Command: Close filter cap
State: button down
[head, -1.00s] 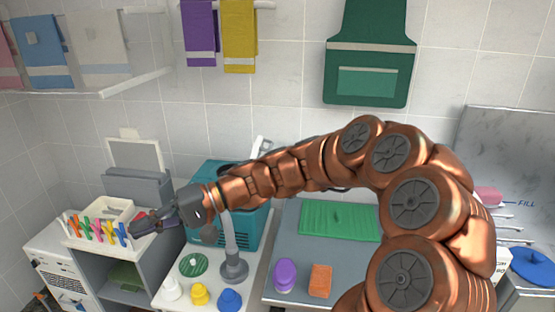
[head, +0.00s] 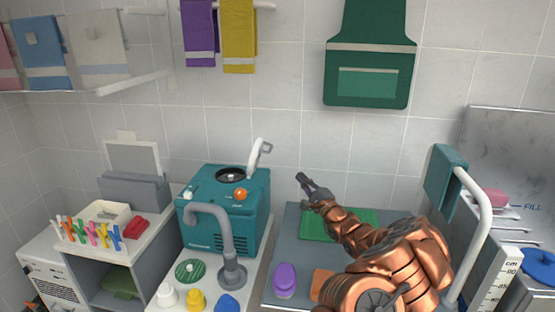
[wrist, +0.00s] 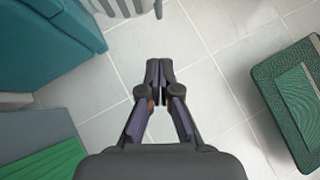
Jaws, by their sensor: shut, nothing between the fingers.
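A teal machine (head: 228,222) stands on the counter, with a dark round opening (head: 232,176) in its top. A white hinged part (head: 259,158), which looks like the filter cap, stands raised at the opening's right rear edge. An orange knob (head: 240,194) sits at the machine's top front. My gripper (head: 301,179) is shut and empty, in the air to the right of the raised part, apart from it. In the wrist view my gripper (wrist: 160,68) has its fingertips together, and the teal machine (wrist: 45,45) fills the upper left corner.
A grey tap (head: 228,240) rises in front of the machine. A green mat (head: 318,225), a purple bottle (head: 285,279) and an orange block (head: 322,284) lie on the right counter. A green apron (head: 370,60) hangs on the wall. Air between gripper and machine is clear.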

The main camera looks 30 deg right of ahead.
jog(key=a+p+x, duration=0.2)
jog(key=x, duration=1)
jog(key=shift+w+a+r, duration=0.2)
jog(key=shift+a+r, duration=0.05)
jog(key=shift+r, duration=0.15)
jog(key=shift+a+r, duration=0.1)
jog(key=shift+a, duration=0.05)
